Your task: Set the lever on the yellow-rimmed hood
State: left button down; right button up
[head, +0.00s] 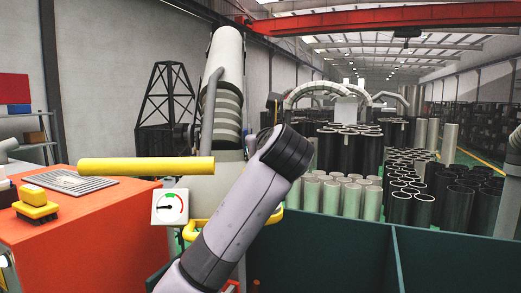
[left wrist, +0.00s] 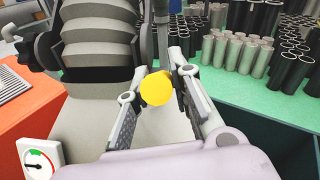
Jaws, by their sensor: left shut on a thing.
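The hood (head: 200,190) is a grey cone under a thick jointed duct, with a yellow rim (head: 189,233) at its lower edge. A white dial (head: 170,208) with green and red marks sits at its left; it also shows in the left wrist view (left wrist: 40,160). The lever's round yellow knob (left wrist: 157,88) lies in front of the hood cone in the left wrist view. My left gripper (left wrist: 157,94) is shut on this knob, one finger on each side. My right gripper is not in view.
A yellow bar (head: 146,167) crosses left of the hood. An orange bench (head: 75,240) with a yellow-and-black object (head: 36,203) stands at left. A dark green bin wall (head: 460,262) is at lower right, with several dark and pale cylinders (head: 410,205) beyond it.

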pick_arm(q)
jog(key=shift+r, duration=0.1)
jog(key=c, duration=1.4)
grip_release()
jog(key=shift+w, duration=0.1)
jog(key=shift+c, duration=0.2)
jog(key=v, duration=1.2)
